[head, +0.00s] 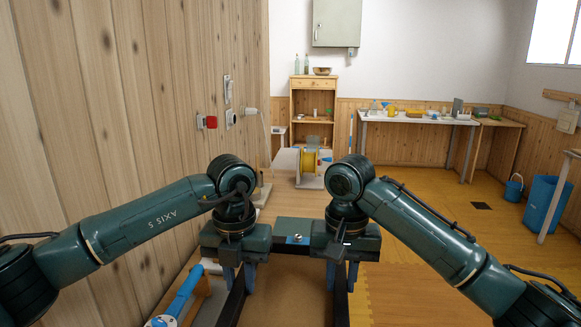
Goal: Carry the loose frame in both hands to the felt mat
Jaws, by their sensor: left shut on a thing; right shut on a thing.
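The loose frame shows as two dark side bars, a left one (234,303) and a right one (341,302), running toward the bottom edge of the head view. My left gripper (238,277) is shut on the left bar, its blue fingers pointing down. My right gripper (342,272) is shut on the right bar. The frame's near end is cut off by the picture edge, and its far end is hidden around the grippers. A plain brown surface (290,300) shows between the bars; I cannot tell whether it is the felt mat.
A wooden wall (110,120) runs close along my left. A blue cylinder (183,294) lies low at left. Ahead stand a yellow reel (308,162) and a wooden shelf (314,105). A workbench (418,119) and a blue bin (541,203) are at right. Open floor (425,215) lies centre right.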

